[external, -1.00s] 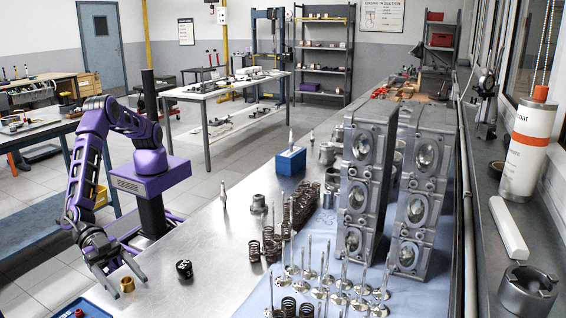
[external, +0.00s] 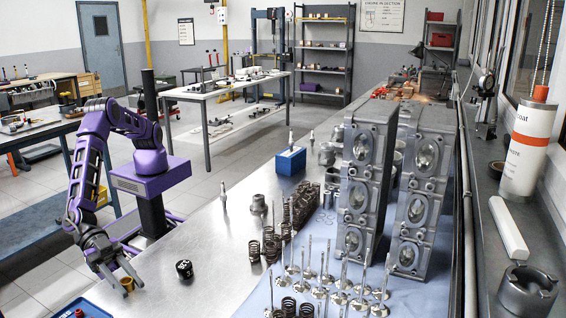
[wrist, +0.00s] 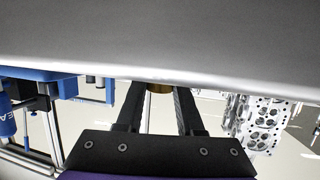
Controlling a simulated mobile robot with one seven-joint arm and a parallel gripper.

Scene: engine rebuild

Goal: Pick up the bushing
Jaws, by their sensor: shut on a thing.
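The bushing (external: 126,284) is a small brass-coloured ring at the near left part of the steel bench top. My gripper (external: 131,288) reaches down to it, with one finger on each side, shut on it. In the wrist view, a strip of the bushing (wrist: 160,87) shows between the ends of the two dark fingers of my gripper (wrist: 159,92). The rest of the bushing is hidden there. I cannot tell whether it touches the bench or is just above it.
A small black cylindrical part (external: 184,269) stands just right of my gripper. A blue tray (external: 88,309) is at the bottom left. Valves (external: 340,290), springs (external: 268,243) and cylinder heads (external: 362,190) stand farther right.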

